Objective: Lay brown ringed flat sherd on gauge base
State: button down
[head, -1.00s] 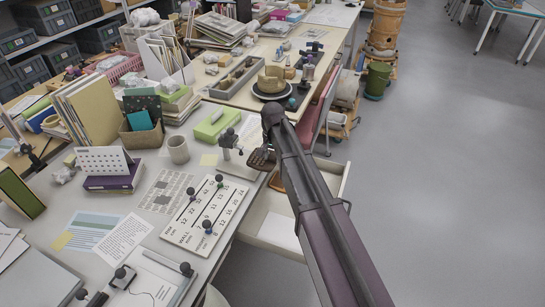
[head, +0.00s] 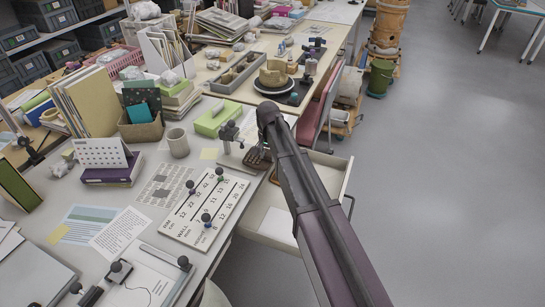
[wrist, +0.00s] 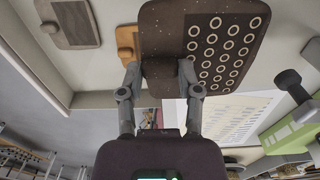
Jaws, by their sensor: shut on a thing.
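The brown flat sherd with pale rings (wrist: 215,50) is held out from my gripper (wrist: 157,74), whose two fingers close on its near edge. In the head view the sherd (head: 257,158) is small and partly hidden by my arm, above the right edge of the desk near the open drawer. My gripper is largely hidden there. A grey stand with a dark knob (head: 229,136), perhaps the gauge, stands just left of the sherd, apart from it; it also shows at the right of the wrist view (wrist: 292,90). I cannot tell its base clearly.
A white scale board (head: 205,207) with dark knobs lies in front of the stand. A green box (head: 214,118) and a mug (head: 178,143) are behind it. An open drawer (head: 280,228) juts out under my arm; flat pieces (wrist: 70,22) show in the wrist view.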

jog(key=shift+w+a+f, duration=0.1)
jog(key=shift+w+a, duration=0.15)
jog(key=shift+a, duration=0.55)
jog(key=shift+w+a+r, duration=0.1)
jog(key=shift+w+a, duration=0.2)
jog(key=shift+a, duration=0.55)
jog(key=shift+w+a+f, duration=0.1)
jog(key=shift+w+a, duration=0.15)
jog(key=shift+a, duration=0.55)
jog(key=shift+f+b, duration=0.5)
jog(key=shift+b, duration=0.05)
dwell(0.4)
jog(key=shift+c, duration=1)
grip_release()
jog(key=shift+o, duration=1)
jog(key=shift+d+r, duration=0.1)
jog(key=shift+r, duration=0.05)
jog(key=shift+s+d+r+p, duration=0.25)
jog(key=shift+d+r+p, duration=0.15)
jog(key=shift+d, duration=0.3)
jog(key=shift+s+d+r+p, duration=0.2)
jog(key=shift+d+r+p, duration=0.2)
jog(key=shift+d, duration=0.25)
jog(key=shift+s+d+r+p, duration=0.25)
jog(key=shift+d+r+p, duration=0.15)
jog(key=shift+d, duration=0.3)
